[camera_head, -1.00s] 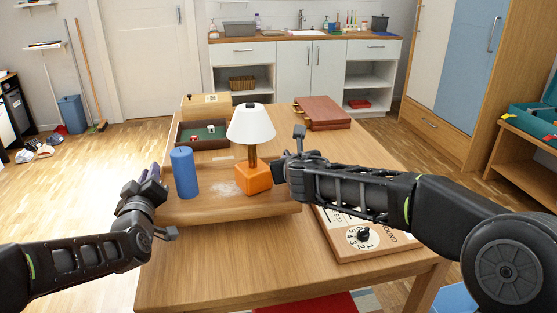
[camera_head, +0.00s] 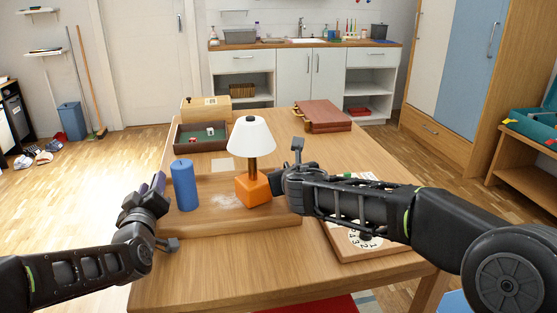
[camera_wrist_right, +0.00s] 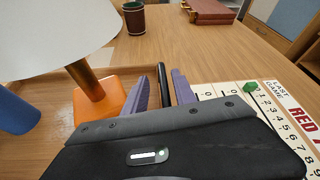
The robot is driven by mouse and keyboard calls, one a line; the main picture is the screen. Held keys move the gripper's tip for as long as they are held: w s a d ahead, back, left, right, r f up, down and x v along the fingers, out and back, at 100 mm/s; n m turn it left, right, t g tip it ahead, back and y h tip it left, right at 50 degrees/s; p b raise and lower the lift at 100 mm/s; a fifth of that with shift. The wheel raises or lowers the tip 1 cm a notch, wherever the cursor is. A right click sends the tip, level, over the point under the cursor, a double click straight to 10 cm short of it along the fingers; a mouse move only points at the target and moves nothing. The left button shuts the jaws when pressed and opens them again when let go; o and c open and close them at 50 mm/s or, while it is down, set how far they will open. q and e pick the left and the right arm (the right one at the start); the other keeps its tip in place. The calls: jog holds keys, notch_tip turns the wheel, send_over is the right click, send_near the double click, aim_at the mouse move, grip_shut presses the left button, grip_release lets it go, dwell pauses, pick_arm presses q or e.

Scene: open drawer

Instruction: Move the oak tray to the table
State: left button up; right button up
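The oak tray (camera_head: 235,230) is at the middle of the table (camera_head: 215,275), level, low over or on the top; I cannot tell if it touches. On it stand a blue candle (camera_head: 184,186) at left and a lamp with an orange base (camera_head: 253,190) and white shade at right, both upright. My left gripper (camera_head: 155,187) is at the tray's left end and appears shut on it; its contact is hidden. My right gripper (camera_head: 292,178) is at the right end; in the right wrist view its purple fingers (camera_wrist_right: 160,92) flank a black bar, apparently the tray's handle.
A game board with number dials (camera_head: 360,243) lies close at right, partly under my right arm. Behind are a dark box with dice (camera_head: 203,150), a light wooden box (camera_head: 206,112) and a reddish-brown case (camera_head: 323,115). The front of the table is clear.

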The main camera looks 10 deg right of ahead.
pick_arm(q)
jog(key=shift+s+a, duration=0.1)
pick_arm(e)
jog(key=shift+d, duration=0.15)
pick_arm(q)
jog(key=shift+s, duration=0.3)
jog(key=s, duration=1.1)
jog(key=shift+s, duration=0.15)
jog(key=shift+a, duration=0.1)
pick_arm(e)
jog(key=v, duration=1.1)
jog(key=shift+r, duration=0.1)
jog(key=shift+s+r, duration=0.1)
jog(key=shift+s, duration=0.35)
